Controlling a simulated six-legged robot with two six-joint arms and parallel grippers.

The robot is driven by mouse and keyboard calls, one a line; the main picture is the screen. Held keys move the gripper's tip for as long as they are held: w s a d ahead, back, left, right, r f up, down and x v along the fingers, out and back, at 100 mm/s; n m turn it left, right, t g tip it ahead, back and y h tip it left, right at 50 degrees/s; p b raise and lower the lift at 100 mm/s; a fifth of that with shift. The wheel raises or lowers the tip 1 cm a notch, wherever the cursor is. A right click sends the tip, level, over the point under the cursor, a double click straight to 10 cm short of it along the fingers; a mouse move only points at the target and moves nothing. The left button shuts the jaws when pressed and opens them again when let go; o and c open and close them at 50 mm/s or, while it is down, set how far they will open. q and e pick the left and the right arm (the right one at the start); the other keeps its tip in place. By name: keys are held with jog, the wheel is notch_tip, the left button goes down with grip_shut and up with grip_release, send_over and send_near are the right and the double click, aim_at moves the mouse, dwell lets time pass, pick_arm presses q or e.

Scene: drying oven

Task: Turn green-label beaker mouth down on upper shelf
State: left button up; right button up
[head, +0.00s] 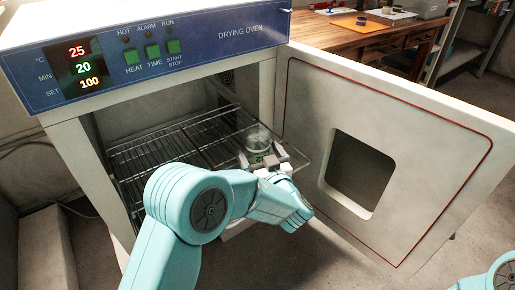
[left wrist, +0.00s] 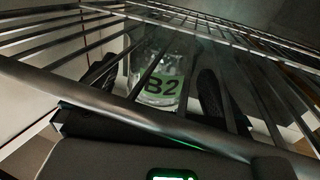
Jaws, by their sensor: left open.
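The green-label beaker (head: 258,138) is clear glass and stands at the right front of the wire upper shelf (head: 190,141) in the oven. In the left wrist view its green label (left wrist: 161,86) reads B2, seen behind shelf bars. I cannot tell for sure which way its mouth faces. My left gripper (head: 267,161) is open at the shelf's front edge. Its two dark fingers (left wrist: 155,90) lie on either side of the beaker in the left wrist view; contact is not clear. My right gripper is out of view.
The oven door (head: 300,110) stands wide open on the right, with a dark window (head: 360,173). The oven's control panel (head: 150,50) overhangs the opening. The shelf left of the beaker is empty. A wooden bench (head: 345,35) is far behind.

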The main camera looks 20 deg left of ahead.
pick_arm(q)
jog(key=p+v, duration=0.2)
jog(key=v, duration=1.2)
jog(key=shift+s+d, duration=0.15)
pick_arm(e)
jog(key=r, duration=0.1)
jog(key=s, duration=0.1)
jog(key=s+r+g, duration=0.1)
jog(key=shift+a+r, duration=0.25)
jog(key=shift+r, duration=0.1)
pick_arm(q)
jog(key=shift+r, duration=0.1)
